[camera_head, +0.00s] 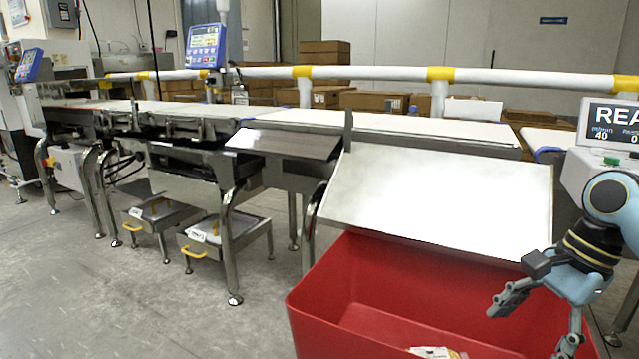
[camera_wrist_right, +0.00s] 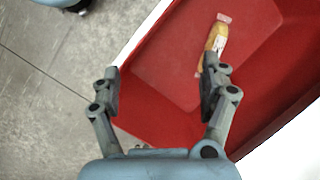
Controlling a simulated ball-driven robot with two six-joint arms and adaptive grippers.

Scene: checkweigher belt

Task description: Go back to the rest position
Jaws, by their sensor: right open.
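My right gripper (camera_head: 533,322) hangs at the lower right of the head view, in front of and above the red bin (camera_head: 318,299). Its two fingers are spread apart. In the right wrist view the open gripper (camera_wrist_right: 161,72) has nothing between its fingers. A small yellow-orange packet with a clear and white wrapper (camera_wrist_right: 216,40) lies in the bin, beyond the right fingertip. Part of a packet (camera_head: 436,353) also shows at the bottom edge of the head view. My left gripper is not in view.
A white sloping chute (camera_head: 440,200) leads down to the bin. A conveyor line (camera_head: 290,117) runs behind it, with a blue-framed display (camera_head: 206,44) and a white-and-yellow rail (camera_head: 370,73). A readout (camera_head: 612,122) stands at right. The grey floor (camera_head: 130,290) at left is clear.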

